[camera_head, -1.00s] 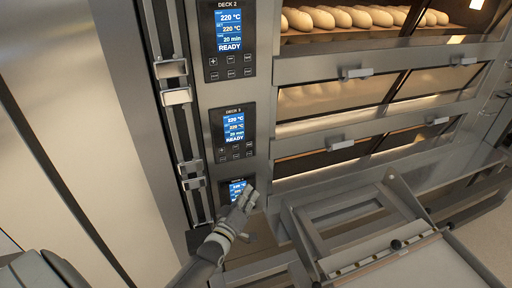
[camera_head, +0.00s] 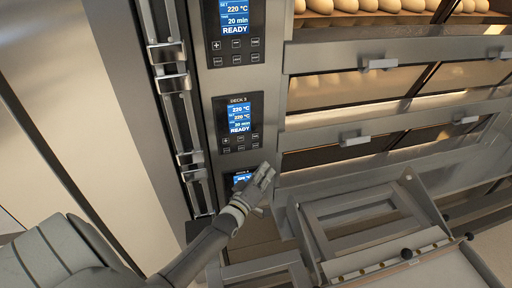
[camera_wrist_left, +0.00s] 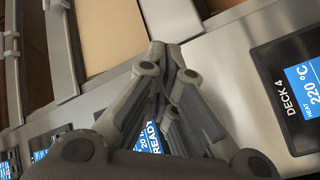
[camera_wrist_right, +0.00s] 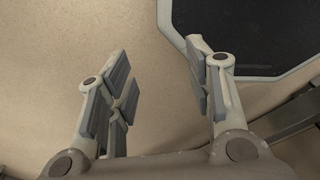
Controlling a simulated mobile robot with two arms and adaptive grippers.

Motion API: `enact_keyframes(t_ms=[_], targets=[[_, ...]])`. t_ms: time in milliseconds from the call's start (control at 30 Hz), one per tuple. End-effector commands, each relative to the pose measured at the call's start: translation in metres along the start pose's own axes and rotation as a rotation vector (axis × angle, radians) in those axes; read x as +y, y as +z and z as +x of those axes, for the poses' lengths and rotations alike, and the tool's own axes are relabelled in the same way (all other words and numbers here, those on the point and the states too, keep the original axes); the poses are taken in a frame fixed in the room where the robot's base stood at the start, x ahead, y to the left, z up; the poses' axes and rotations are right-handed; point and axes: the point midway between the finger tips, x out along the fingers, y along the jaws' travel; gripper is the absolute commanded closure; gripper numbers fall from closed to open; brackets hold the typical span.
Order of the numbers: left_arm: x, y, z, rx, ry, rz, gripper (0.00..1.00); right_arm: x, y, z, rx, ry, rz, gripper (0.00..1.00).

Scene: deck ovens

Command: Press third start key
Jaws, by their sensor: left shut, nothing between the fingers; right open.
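The Deck 3 panel (camera_head: 237,123) shows a blue screen reading 220 °C, 20 min and READY, with small dark keys (camera_head: 240,145) in two rows below it. The key labels are too small to read. My left gripper (camera_head: 268,174) is shut and empty, below the Deck 3 keys and in front of the lowest panel (camera_head: 240,178), hiding most of it. In the left wrist view, the Deck 4 panel (camera_wrist_left: 297,85) is right of the shut fingers (camera_wrist_left: 165,52), and another READY screen (camera_wrist_left: 150,138) is partly hidden behind them. My right gripper (camera_wrist_right: 160,90) is open and empty in its wrist view.
The panel above (camera_head: 234,30) also reads READY. Left of the panels runs a metal rail with sliding handles (camera_head: 167,68). To the right are glass oven doors with handles (camera_head: 354,141) and bread (camera_head: 345,6) inside. A metal frame (camera_head: 355,215) stands in front at lower right.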

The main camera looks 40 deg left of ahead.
Motion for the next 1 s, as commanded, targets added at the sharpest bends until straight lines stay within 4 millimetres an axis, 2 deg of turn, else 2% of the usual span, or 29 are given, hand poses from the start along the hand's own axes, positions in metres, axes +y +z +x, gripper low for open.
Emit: enact_keyframes(t_ms=[100,233,533,700,1000], targets=[[-0.011,-0.008,0.012,0.002,0.001,0.004,1.0,0.002,-0.017,0.013,0.026,0.003,0.0,0.53],[-0.022,-0.017,0.025,0.001,0.001,0.004,1.0,0.002,-0.027,0.024,0.044,0.003,0.001,0.53],[-0.036,-0.033,0.047,0.0,0.0,0.002,1.0,-0.002,-0.017,0.04,0.029,-0.002,0.002,0.53],[-0.038,-0.037,0.05,0.0,-0.001,0.0,1.0,-0.003,-0.01,0.042,0.019,-0.003,0.002,0.53],[-0.037,-0.037,0.051,0.0,-0.001,0.0,1.0,-0.003,-0.01,0.042,0.019,-0.003,0.002,0.53]])
